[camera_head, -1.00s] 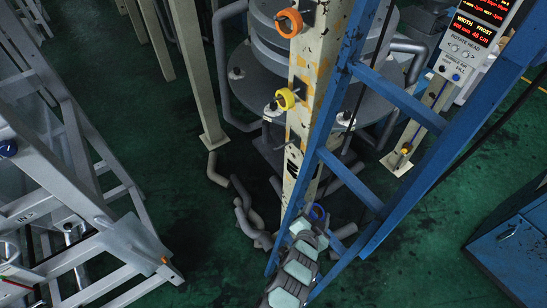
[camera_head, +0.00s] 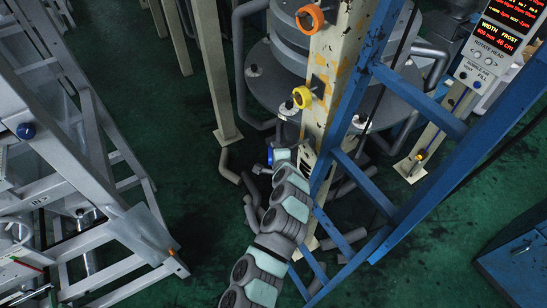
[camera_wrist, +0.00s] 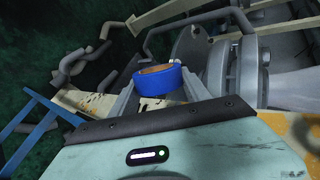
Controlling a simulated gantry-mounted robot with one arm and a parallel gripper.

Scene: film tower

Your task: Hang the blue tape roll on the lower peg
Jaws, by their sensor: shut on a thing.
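The blue tape roll (camera_wrist: 160,84) is upright between my two gripper fingers in the wrist view, its tan inner core showing at the top. My gripper (camera_wrist: 157,90) is shut on it. In the head view the blue roll (camera_head: 270,155) shows as a small patch at the arm's end, left of the paint-chipped cream post (camera_head: 325,105); the fingers are mostly hidden there. An orange roll (camera_head: 309,18) hangs on the post's upper peg.
A blue ladder-like frame (camera_head: 385,195) stands right of the post. A grey round machine (camera_head: 275,85) and several bent grey pipes (camera_head: 250,205) lie behind my gripper. A grey metal frame (camera_head: 75,190) stands at left. Open green floor (camera_head: 185,140) lies between.

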